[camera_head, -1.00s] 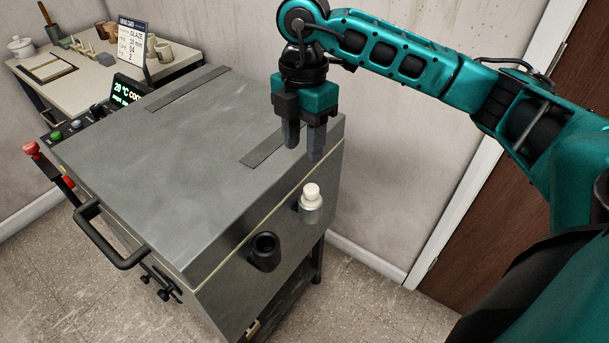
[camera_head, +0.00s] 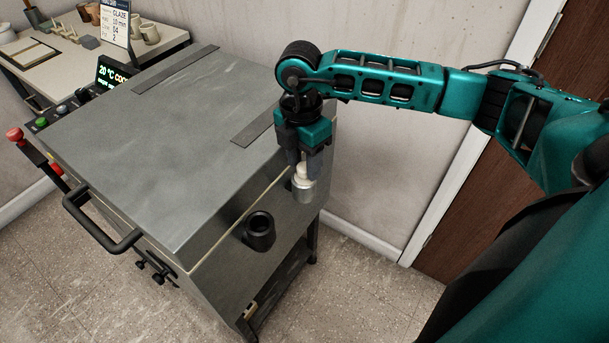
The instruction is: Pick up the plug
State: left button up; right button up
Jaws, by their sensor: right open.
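The plug (camera_head: 302,172) is a small off-white knob seated in a light metal socket (camera_head: 303,190) on the front side of the grey kiln. My right gripper (camera_head: 303,164) points down over it. Its fingers are open, around or just in front of the plug's top; whether they touch it I cannot tell. The fingers hide part of the plug. My left gripper is not in view.
The grey kiln (camera_head: 170,130) has a flat lid and a black bar handle (camera_head: 105,230). A worktable (camera_head: 80,60) with cups stands at the back left. The floor at right is clear.

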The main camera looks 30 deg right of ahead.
jog(key=shift+f, duration=0.45)
jog(key=shift+c, duration=0.2)
jog(key=c, duration=0.8)
jog(key=shift+r, duration=0.1)
